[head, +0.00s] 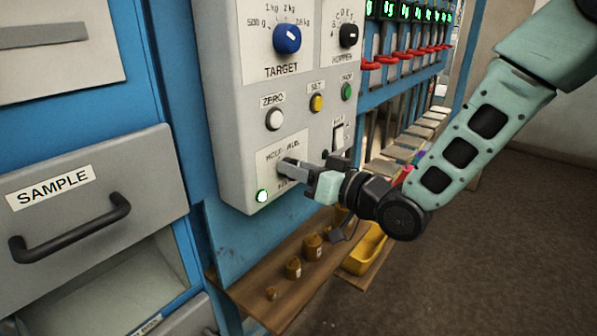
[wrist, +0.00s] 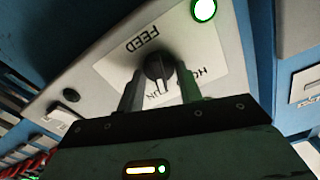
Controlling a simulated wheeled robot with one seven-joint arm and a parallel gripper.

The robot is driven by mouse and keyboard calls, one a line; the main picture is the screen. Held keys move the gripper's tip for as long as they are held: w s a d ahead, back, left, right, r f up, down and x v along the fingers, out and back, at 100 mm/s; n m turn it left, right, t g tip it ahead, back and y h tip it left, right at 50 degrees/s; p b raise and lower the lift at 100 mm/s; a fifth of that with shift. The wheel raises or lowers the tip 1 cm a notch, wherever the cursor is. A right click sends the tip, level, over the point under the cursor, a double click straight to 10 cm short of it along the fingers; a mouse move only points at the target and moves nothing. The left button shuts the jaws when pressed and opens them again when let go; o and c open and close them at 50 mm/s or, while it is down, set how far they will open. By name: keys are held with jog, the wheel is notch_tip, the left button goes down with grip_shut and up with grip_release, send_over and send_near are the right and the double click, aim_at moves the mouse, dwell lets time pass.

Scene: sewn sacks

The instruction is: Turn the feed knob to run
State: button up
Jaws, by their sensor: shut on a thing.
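The feed knob (wrist: 158,68) is a small dark knob on a white plate lettered FEED (wrist: 148,40), seen upside down in the wrist view. Part of the words HOLD and RUN shows beside and below it. My gripper (wrist: 160,88) has one finger on each side of the knob and is shut on it. In the head view my gripper (head: 288,168) reaches the plate from the right and hides the knob. I cannot tell which mark the knob points to. A green lamp (head: 262,196) beside the plate is lit; it also shows in the wrist view (wrist: 204,10).
Above on the grey panel are the blue TARGET knob (head: 287,39), the black HOPPER knob (head: 348,36), and white (head: 275,119), yellow (head: 317,103) and green (head: 347,91) buttons. Below, a wooden shelf (head: 250,290) holds brass weights. The SAMPLE drawer (head: 100,215) is at left.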

jog(key=shift+m, duration=1.1)
jog(key=o, duration=1)
jog(key=shift+c, duration=0.2)
jog(key=shift+d, duration=0.15)
jog(key=b+v, duration=1.7)
